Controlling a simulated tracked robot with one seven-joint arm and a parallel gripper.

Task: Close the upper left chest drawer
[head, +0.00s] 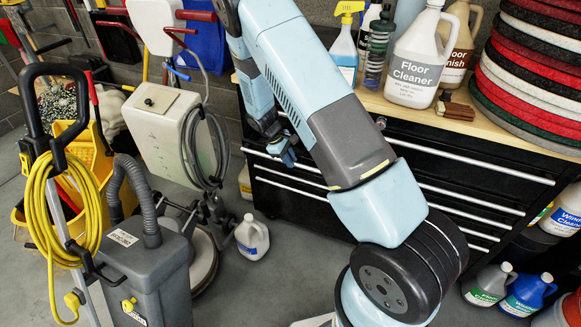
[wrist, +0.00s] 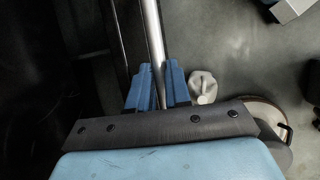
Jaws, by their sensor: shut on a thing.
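The black chest (head: 400,149) with long silver handles stands behind my arm in the head view. Its upper left drawer front is largely hidden by my arm, and I cannot tell how far out the drawer is. My gripper (head: 287,156) is at the left part of the chest, by the upper handle. In the wrist view the blue fingers of my gripper (wrist: 158,88) are on either side of a silver handle bar (wrist: 154,38) and shut on it. Dark chest surfaces fill the left of that view.
Bottles, including a floor cleaner jug (head: 417,62), and stacked round pads (head: 535,65) stand on the wooden top. A white jug (head: 252,238) stands on the floor, near a floor machine (head: 172,135). A grey vacuum (head: 145,275) is at left. Jugs (head: 490,286) stand at lower right.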

